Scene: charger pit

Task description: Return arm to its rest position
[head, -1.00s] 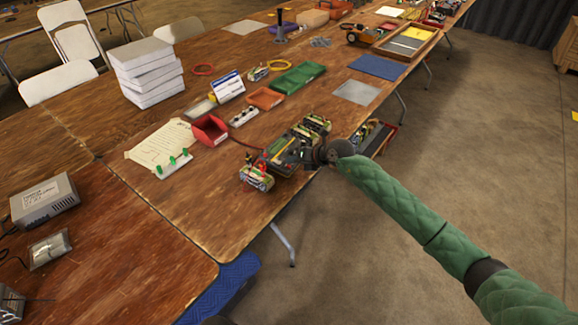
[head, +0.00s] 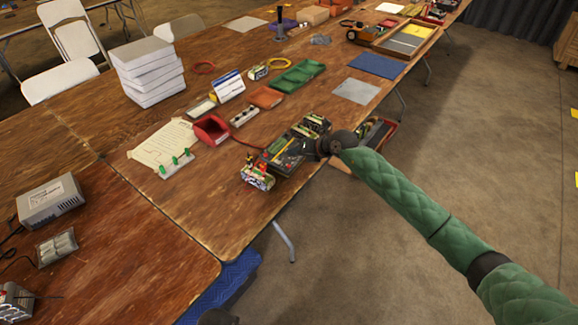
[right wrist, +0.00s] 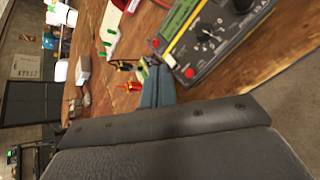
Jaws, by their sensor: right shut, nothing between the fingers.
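My right arm, in a green quilted sleeve, reaches in from the lower right of the head view. My right gripper (head: 305,147) is at the table's right edge, just over the dark charger unit (head: 285,153). Its fingers are shut and look empty; in the right wrist view the fingers (right wrist: 157,82) show beside the charger's face (right wrist: 212,40) with its dial. I cannot tell whether they touch it. Battery packs (head: 257,177) sit at the charger's near end. My left gripper is not in view.
The wooden table (head: 230,215) holds a red bin (head: 211,129), a green tray (head: 298,75), an orange tray (head: 266,97), a paper sheet (head: 150,147) and a stack of white boxes (head: 146,72). An open box (head: 375,140) is just beyond my wrist.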

